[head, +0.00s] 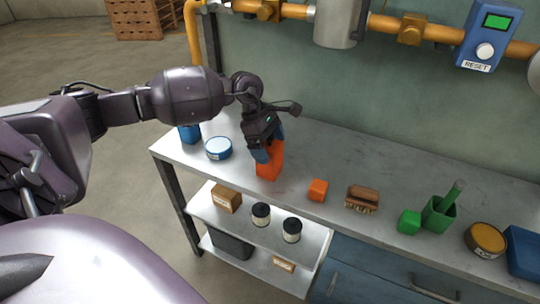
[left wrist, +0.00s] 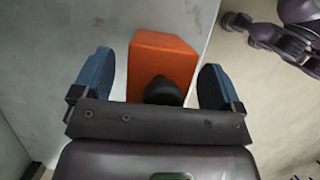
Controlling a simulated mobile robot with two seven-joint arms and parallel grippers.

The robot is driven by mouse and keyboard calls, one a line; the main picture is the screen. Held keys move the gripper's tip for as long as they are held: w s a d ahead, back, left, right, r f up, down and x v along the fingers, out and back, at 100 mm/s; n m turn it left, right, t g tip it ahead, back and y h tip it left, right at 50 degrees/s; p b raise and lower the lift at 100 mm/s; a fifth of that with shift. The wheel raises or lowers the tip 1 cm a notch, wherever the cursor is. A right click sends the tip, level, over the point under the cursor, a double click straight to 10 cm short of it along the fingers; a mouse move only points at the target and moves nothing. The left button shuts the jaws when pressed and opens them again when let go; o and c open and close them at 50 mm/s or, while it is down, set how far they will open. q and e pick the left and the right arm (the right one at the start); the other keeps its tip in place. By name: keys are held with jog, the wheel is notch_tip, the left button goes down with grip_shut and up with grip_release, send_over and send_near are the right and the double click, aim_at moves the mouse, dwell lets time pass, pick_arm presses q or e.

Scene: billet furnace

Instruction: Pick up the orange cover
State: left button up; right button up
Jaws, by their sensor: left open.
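The orange cover (head: 269,168) is an upright, block-like orange piece on the grey workbench, near its front edge. In the left wrist view the cover (left wrist: 164,62) lies between the two blue fingers, with a gap on each side. A dark rounded part hides a bit of its near side. My left gripper (head: 266,147) is open, pointing down over the cover and hiding its upper part. I cannot tell how deep the fingers reach around it. My right gripper is not in view.
A smaller orange block (head: 318,190) and a brush (head: 362,199) lie to the right. A round white-and-blue tin (head: 218,148) and a blue item (head: 189,133) stand to the left. Pipes (head: 341,20) run along the wall behind. A lower shelf (head: 258,238) holds jars and boxes.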

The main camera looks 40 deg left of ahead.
pick_arm(q)
jog(key=c, duration=1.1)
jog(key=shift+r, duration=0.1)
